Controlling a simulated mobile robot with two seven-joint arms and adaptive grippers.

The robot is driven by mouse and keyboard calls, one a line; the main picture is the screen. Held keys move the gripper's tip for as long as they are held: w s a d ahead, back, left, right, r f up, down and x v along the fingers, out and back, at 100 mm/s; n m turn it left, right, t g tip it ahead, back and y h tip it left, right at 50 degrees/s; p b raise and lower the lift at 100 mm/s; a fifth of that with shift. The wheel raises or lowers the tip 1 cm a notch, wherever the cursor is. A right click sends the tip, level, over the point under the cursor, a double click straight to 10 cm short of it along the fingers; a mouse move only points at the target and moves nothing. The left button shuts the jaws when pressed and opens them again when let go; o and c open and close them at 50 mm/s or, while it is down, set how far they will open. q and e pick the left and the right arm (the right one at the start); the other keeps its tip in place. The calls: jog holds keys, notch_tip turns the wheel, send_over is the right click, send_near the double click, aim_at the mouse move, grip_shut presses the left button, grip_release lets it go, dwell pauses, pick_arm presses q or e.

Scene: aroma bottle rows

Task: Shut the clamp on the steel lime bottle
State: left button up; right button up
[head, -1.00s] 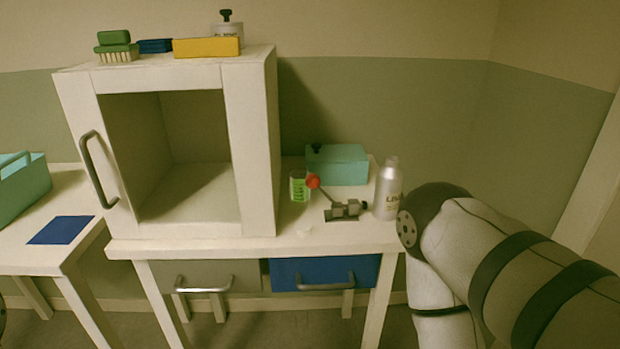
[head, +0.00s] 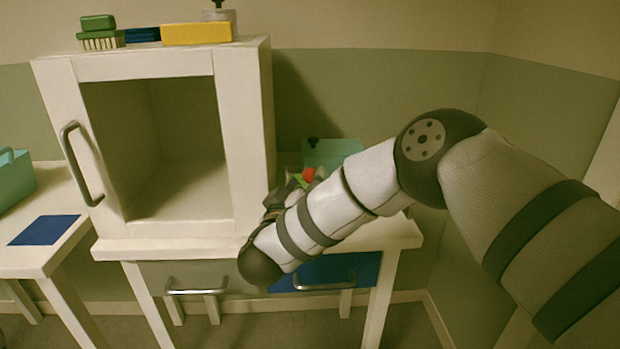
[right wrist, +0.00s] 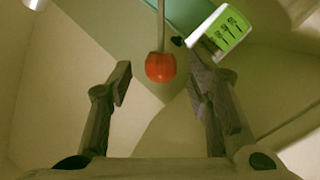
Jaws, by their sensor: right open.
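The clamp's red knob (head: 308,174) shows just above my right forearm in the head view. In the right wrist view the red knob (right wrist: 160,67), on its thin grey lever, lies between and slightly beyond my fingertips. My right gripper (right wrist: 160,80) is open, with a finger on either side of the knob and gaps to both. In the head view the right gripper (head: 284,190) is partly hidden by its wrist. The clamp's base and the steel lime bottle are hidden behind my arm there. A metallic piece at the wrist view's top left corner may be the bottle. My left gripper is not in view.
A teal box (head: 333,151) is behind on the table. The white open cabinet (head: 248,150) rises just left of the gripper. Drawers are below the tabletop.

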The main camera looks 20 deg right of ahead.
aim_at(309, 179)
jog(key=x, duration=0.3)
jog(key=shift+w+d, duration=0.15)
jog(key=shift+w, duration=0.1)
grip_shut()
